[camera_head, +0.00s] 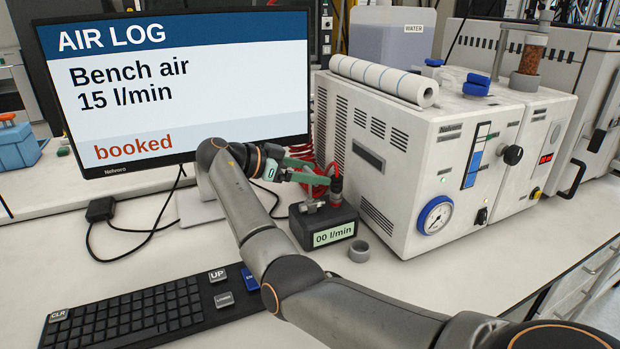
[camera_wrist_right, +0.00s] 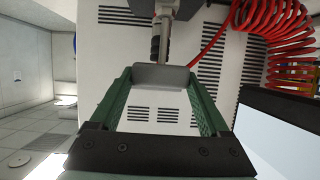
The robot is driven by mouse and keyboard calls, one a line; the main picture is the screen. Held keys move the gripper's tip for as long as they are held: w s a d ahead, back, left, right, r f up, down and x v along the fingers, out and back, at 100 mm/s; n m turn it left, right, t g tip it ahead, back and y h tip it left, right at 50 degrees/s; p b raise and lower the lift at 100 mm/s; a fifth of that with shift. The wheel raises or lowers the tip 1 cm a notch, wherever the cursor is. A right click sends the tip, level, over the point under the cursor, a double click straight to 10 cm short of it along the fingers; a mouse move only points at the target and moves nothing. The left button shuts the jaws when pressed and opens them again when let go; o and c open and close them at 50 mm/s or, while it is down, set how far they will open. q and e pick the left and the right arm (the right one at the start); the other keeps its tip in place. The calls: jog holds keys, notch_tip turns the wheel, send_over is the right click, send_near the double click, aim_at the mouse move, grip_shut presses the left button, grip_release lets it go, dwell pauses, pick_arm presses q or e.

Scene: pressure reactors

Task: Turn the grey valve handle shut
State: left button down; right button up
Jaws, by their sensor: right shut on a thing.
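The grey valve handle (camera_wrist_right: 162,77) shows in the right wrist view as a flat plate between my green fingertips, below a metal stem (camera_wrist_right: 165,40). My right gripper (camera_wrist_right: 160,80) is shut on this handle. In the head view my right gripper (camera_head: 322,180) reaches in beside a black flow unit (camera_head: 303,232), whose display (camera_head: 334,235) reads 00 l/min. The handle is mostly hidden by the fingers there, so its exact angle is hard to tell. My left gripper is not in view.
A white reactor cabinet (camera_head: 400,185) with a pressure gauge (camera_head: 435,215) stands close to the right. A monitor (camera_head: 180,90) reading "Bench air 15 l/min" stands behind the arm. A red coiled hose (camera_wrist_right: 275,20), a small grey ring (camera_head: 359,251) and a keyboard (camera_head: 130,312) are nearby.

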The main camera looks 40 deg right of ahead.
jog(key=shift+m+g, duration=0.3)
dwell(0.4)
jog(key=o, duration=1.2)
jog(key=shift+d, duration=0.1)
